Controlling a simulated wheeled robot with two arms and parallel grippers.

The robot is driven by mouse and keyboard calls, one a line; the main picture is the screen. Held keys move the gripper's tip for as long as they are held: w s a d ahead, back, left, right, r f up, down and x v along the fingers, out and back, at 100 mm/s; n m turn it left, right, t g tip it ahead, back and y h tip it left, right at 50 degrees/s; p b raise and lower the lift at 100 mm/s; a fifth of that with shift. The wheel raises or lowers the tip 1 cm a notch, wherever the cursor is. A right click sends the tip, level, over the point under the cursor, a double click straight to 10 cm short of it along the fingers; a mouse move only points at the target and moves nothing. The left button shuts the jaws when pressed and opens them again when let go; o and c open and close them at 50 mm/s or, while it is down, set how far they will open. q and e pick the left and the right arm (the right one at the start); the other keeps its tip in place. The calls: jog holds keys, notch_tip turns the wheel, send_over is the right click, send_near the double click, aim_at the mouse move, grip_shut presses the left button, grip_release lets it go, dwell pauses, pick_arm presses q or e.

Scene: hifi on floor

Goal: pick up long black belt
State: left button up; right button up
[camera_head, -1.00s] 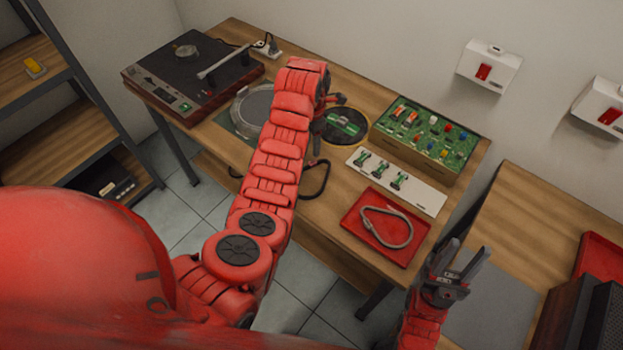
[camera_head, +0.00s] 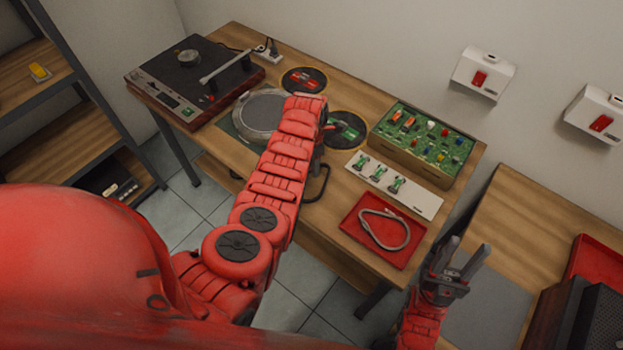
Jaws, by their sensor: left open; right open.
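A thin black loop, which looks like the long black belt (camera_head: 325,184), shows at the front edge of the wooden table, right of my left forearm. A short dark piece also shows left of the arm; the part between is hidden. My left arm reaches over the table, and its gripper (camera_head: 324,115) is mostly hidden behind the wrist, with only a dark sliver showing. I cannot see it touching the belt. My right gripper (camera_head: 468,250) is open and empty, fingers up, right of the red tray and well away from the belt.
A turntable (camera_head: 190,78) stands at the table's left. A round grey platter (camera_head: 258,112), two dark discs, a circuit board (camera_head: 424,140), a white strip of green parts (camera_head: 394,184) and a red tray (camera_head: 352,228) with a grey belt (camera_head: 388,232) crowd the tabletop.

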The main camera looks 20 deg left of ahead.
pick_arm(q)
grip_shut()
jog(key=shift+r, duration=0.2)
dwell(0.4)
